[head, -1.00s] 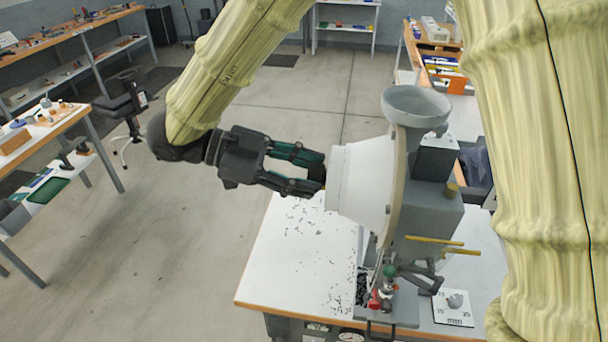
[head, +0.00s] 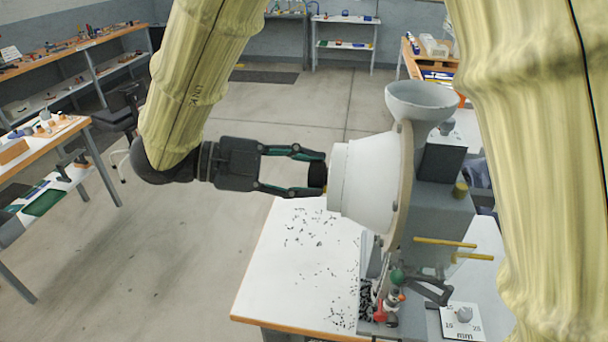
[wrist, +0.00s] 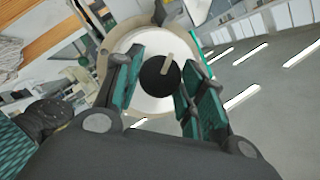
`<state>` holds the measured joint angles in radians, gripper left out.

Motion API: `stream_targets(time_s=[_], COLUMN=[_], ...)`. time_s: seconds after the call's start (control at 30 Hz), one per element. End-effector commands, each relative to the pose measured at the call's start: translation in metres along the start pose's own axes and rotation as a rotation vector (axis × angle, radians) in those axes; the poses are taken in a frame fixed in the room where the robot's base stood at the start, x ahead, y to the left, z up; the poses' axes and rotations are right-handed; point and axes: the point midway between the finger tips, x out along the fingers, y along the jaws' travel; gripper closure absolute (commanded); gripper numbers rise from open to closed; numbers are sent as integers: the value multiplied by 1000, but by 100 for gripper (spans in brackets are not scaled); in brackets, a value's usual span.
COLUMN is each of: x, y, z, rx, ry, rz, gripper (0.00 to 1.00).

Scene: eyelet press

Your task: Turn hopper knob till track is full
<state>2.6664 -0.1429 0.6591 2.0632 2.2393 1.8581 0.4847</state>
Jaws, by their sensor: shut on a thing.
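The hopper is a white drum (head: 372,178) on the side of the grey press (head: 432,225), with a grey funnel (head: 422,100) above it. The hopper knob is a black disc (head: 317,175) at the drum's left end. In the wrist view the knob (wrist: 156,82) shows dark with a pale bar on it, between the fingers. My gripper (head: 312,172) comes in from the left, level, and is shut on the knob. The track is not clearly visible; two yellow rods (head: 445,242) stick out on the press's front.
The white table (head: 290,265) under the press has many small dark bits scattered left of it. A small red and green part (head: 395,290) and a white plate marked mm (head: 462,322) are at the front. Floor at left is open.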

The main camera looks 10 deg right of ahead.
Motion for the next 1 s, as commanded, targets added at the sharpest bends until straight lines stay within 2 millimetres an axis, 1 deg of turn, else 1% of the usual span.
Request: stream_targets(time_s=[0.23,0.27,0.3,0.37,0.67,0.77,0.87,1.0], x=[0,0,0,0,0,-4,-14,-35], y=[-1,-1,-1,-1,0,0,-1,0], z=[0,0,0,0,0,0,0,1], rx=[1,1,1,1,0,0,2,1], ry=[-1,-1,-1,-1,-1,-1,-1,-2], rz=[-1,-1,-1,0,0,0,0,-1], gripper=[84,56,49,39,39,39,39,39])
